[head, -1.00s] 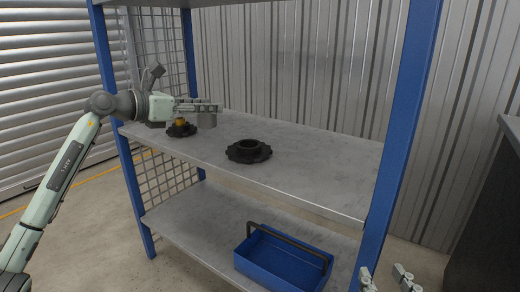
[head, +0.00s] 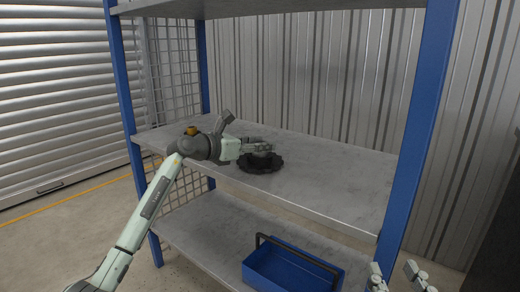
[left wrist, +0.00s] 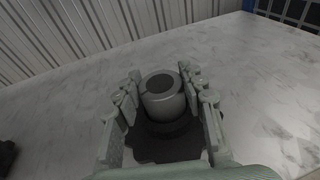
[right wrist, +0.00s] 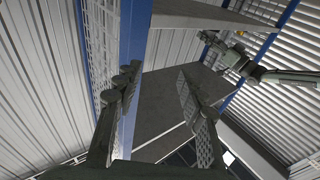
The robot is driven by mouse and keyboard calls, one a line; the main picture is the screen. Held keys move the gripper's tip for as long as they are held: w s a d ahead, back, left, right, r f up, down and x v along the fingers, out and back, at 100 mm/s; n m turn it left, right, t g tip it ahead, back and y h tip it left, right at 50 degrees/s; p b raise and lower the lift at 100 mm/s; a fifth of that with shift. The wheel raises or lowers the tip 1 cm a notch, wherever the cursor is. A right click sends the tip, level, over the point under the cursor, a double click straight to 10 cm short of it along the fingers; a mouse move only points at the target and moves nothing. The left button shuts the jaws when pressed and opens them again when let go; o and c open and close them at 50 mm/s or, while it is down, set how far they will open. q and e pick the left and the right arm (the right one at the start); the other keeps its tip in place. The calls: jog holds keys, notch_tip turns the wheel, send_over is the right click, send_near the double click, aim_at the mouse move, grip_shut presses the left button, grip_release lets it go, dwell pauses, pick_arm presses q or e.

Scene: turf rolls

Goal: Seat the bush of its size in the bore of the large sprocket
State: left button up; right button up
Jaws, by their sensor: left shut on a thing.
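The large sprocket (head: 262,168) is a black toothed disc with a raised hub, lying flat on the upper shelf. It also shows below the fingers in the left wrist view (left wrist: 150,148). My left gripper (head: 262,149) is over the sprocket, shut on a grey cylindrical bush (left wrist: 164,100) with a dark round end. The bush stands about upright over the dark hub (left wrist: 168,128). Its lower end is hidden, so I cannot tell how deep it sits in the bore. My right gripper (right wrist: 160,82) is open and empty, away from the shelf.
A yellow-orange piece (head: 191,131) shows behind my left arm; what is under it is hidden. A blue tool tray (head: 290,268) with a dark handle stands on the lower shelf. Blue posts (head: 408,150) frame the rack. The upper shelf (head: 340,187) is clear right of the sprocket.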

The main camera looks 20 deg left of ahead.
pick_arm(q)
jog(key=shift+f, duration=0.45)
pick_arm(e)
jog(key=shift+s+a+r, duration=0.1)
jog(key=shift+a+r, duration=0.05)
jog(key=shift+r, duration=0.3)
pick_arm(q)
jog(key=shift+f, duration=0.1)
jog(key=o, duration=1.3)
jog(key=shift+f, duration=0.1)
pick_arm(e)
jog(key=shift+s+a+r+t, duration=0.1)
jog(key=shift+r+t, duration=0.15)
jog(key=shift+t, duration=0.05)
